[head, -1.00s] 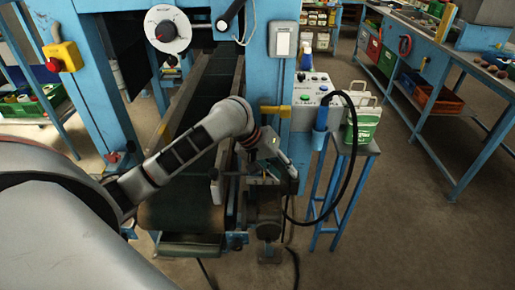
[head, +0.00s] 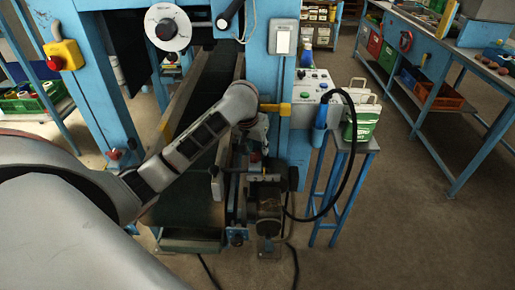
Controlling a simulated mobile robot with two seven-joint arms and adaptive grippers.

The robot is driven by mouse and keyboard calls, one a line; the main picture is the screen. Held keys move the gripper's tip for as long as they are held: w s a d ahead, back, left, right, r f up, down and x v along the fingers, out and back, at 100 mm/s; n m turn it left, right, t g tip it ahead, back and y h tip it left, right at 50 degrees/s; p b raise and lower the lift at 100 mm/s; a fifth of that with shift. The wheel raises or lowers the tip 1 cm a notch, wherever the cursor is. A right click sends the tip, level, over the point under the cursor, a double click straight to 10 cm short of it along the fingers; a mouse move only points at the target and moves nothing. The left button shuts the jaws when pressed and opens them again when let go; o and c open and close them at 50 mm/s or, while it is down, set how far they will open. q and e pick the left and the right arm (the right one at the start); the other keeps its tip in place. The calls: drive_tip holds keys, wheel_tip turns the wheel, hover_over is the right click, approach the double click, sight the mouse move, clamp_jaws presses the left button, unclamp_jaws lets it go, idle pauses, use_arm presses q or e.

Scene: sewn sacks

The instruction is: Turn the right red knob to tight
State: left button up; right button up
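A small red knob (head: 255,157), the right one, shows at the right side of the belt frame, just below the end of my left arm. Another red knob (head: 113,154) sits on the left side of the frame. My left gripper (head: 262,138) is at the blue right-hand post, close above the right knob. It is small, dark and partly hidden behind my wrist, so I cannot tell its finger opening or whether it touches the knob. My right gripper is out of view.
The belt (head: 205,105) runs away between blue posts. A control box (head: 312,88) and white-green containers (head: 362,122) stand on a blue stand at right, with a black cable looping beside it. A yellow lever (head: 275,107) sticks out above the knob. Floor at right is clear.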

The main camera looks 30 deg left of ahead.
use_arm(q)
drive_tip(key=shift+w+f, duration=0.2)
drive_tip(key=shift+f, duration=0.25)
drive_tip(key=shift+c, duration=0.4)
drive_tip(key=c, duration=0.7)
clamp_jaws()
drive_tip(key=shift+f, duration=0.15)
